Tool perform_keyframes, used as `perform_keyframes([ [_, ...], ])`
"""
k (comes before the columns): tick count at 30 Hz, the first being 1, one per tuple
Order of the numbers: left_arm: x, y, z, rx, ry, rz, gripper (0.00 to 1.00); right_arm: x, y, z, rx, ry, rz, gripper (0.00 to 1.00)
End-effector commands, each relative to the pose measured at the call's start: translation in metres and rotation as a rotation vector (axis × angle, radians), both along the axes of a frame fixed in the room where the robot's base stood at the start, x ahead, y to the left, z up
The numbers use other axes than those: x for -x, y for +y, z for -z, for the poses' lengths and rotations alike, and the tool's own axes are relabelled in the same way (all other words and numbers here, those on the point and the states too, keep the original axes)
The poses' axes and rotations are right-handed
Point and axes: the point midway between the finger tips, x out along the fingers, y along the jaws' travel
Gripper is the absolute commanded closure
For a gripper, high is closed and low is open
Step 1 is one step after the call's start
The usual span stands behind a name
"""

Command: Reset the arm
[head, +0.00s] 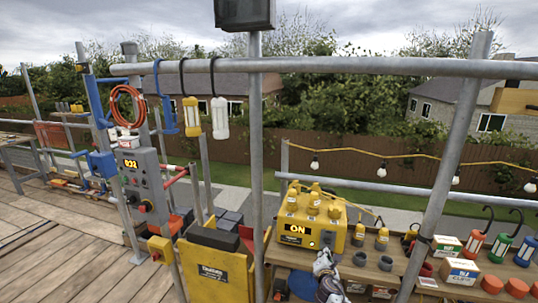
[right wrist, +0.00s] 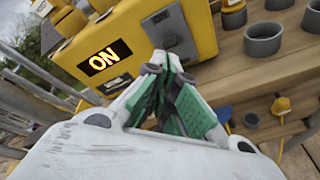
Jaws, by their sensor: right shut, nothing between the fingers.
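My right gripper (head: 325,262) shows at the bottom middle of the head view, just in front of the yellow power box (head: 318,222) with the lit "ON" display. In the right wrist view the same gripper (right wrist: 168,72) has its green-padded fingers closed together with nothing between them. Its tips point at the front of the yellow power box (right wrist: 130,45), near a grey panel (right wrist: 172,32). I cannot tell whether the tips touch it. My left gripper is not in view.
A wooden bench (head: 405,268) holds grey rings, small boxes and orange discs (head: 492,283). Metal poles and a rail (head: 390,66) cross above. A grey control box (head: 143,185) reading "0:32" and a yellow bin (head: 215,268) stand left. Plank floor lies open at far left.

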Motion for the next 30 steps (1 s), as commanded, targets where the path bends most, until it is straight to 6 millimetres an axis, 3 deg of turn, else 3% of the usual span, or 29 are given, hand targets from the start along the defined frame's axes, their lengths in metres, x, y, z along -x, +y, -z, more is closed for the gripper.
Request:
perform_keyframes([
  [11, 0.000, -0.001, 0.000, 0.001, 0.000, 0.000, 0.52, 0.008, 0.007, 0.048, -0.536, 0.021, 0.098, 1.00],
  [20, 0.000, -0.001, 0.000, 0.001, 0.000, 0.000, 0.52, 0.022, 0.004, 0.103, -0.997, 0.069, 0.257, 1.00],
  [24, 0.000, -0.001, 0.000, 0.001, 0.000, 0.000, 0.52, 0.038, 0.000, 0.140, -1.224, 0.099, 0.374, 1.00],
  [30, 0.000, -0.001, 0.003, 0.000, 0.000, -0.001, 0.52, 0.088, -0.009, 0.219, -1.503, 0.161, 0.594, 1.00],
])
